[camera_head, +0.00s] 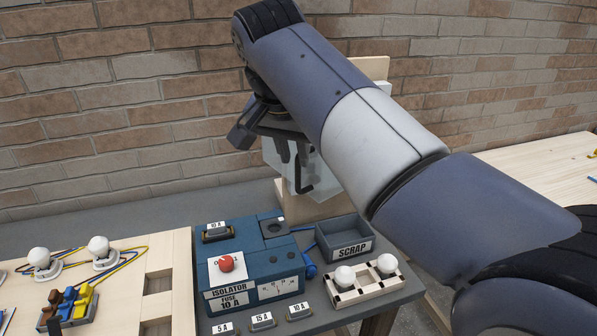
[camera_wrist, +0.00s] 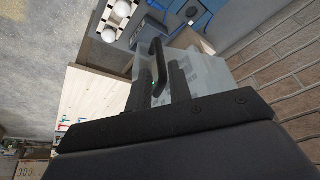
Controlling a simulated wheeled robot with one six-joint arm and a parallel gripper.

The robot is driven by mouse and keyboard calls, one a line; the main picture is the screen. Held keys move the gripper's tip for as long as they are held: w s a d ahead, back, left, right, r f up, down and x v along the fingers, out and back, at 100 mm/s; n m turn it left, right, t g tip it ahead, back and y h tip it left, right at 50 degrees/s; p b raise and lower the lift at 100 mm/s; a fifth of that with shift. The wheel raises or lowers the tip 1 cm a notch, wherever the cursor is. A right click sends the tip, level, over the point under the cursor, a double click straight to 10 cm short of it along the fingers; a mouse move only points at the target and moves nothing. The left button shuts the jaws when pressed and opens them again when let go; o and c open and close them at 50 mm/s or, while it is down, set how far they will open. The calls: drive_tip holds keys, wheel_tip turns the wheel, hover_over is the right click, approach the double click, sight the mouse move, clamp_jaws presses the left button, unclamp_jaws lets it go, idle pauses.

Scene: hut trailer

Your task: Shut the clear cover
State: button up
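The clear cover (camera_head: 272,158) is a see-through box shape standing up behind the blue isolator box (camera_head: 262,262), in front of a pale wooden post. It carries a black bar handle (camera_head: 303,188). My gripper (camera_head: 293,155) points down at the cover, partly hiding it. In the wrist view the cover (camera_wrist: 212,75) lies right of the fingers, and the handle (camera_wrist: 156,58) shows between them. The fingers of my gripper (camera_wrist: 160,84) are apart; I see no firm hold on the handle. The cover's hinge is hidden.
A scrap tray (camera_head: 344,240) and a white lamp holder (camera_head: 364,281) stand right of the isolator box. Several fuses lie at the bench front. A wooden board with lamps (camera_head: 150,262) lies left. A brick wall (camera_head: 120,110) is behind.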

sight(297, 168)
drive_tip(key=x, duration=0.6)
drive_tip(key=shift+w+f, duration=0.1)
drive_tip(key=shift+f, duration=0.15)
clamp_jaws()
